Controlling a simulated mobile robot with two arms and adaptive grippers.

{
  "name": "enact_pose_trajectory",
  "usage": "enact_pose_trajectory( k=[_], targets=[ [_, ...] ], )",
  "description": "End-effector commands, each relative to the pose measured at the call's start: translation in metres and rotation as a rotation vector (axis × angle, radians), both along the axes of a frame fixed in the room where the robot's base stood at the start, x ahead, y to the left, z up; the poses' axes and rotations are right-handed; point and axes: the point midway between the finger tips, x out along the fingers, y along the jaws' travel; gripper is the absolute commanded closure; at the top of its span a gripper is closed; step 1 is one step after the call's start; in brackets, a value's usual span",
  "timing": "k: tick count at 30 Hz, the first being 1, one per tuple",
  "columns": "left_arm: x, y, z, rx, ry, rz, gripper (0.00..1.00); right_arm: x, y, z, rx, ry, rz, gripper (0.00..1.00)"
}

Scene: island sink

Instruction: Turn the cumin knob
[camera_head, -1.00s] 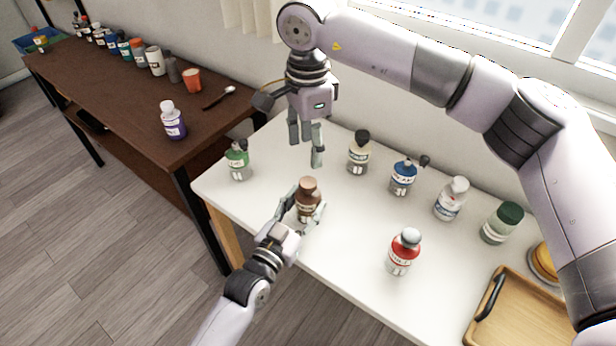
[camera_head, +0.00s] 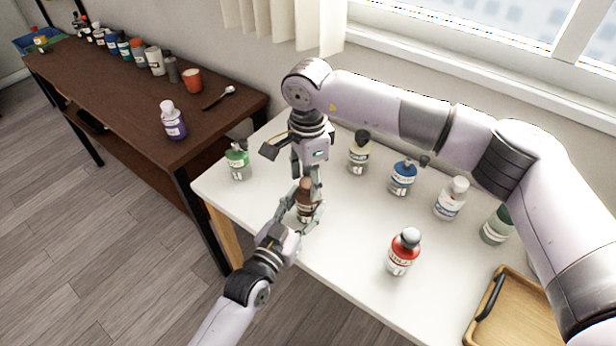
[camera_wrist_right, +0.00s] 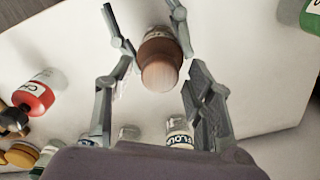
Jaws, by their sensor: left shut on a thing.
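In the right wrist view, the cap (camera_wrist_right: 161,74) lies between the spread fingertips of my right gripper (camera_wrist_right: 158,78), with a gap visible at the left finger. The left gripper's fingers (camera_wrist_right: 150,35) flank the bottle behind.
A wooden tray (camera_head: 525,315) lies at the right.

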Motion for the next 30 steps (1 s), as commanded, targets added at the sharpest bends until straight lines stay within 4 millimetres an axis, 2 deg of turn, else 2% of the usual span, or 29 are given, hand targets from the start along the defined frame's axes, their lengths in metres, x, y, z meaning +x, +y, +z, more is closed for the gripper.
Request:
enact_pose_trajectory(
  k=[2, 19, 25, 30],
  targets=[
    [-0.0001, 0.0000, -0.0004, 0.000, 0.001, 0.000, 0.84, 0.0000, 0.0001, 0.0002, 0.000, 0.000, 0.000, 0.59],
    [-0.0002, -0.0001, -0.0005, 0.000, 0.001, 0.000, 0.84, 0.0001, 0.0001, 0.0005, 0.000, 0.000, 0.000, 0.97],
    [-0.0002, -0.0002, -0.0005, 0.000, 0.001, 0.000, 0.84, 0.0002, 0.0001, 0.0007, 0.000, -0.001, -0.047, 0.98],
    [-0.0002, -0.0002, -0.0005, 0.000, 0.001, -0.001, 0.84, 0.0005, 0.0000, 0.0008, 0.000, -0.002, -0.218, 0.98]
  ],
)
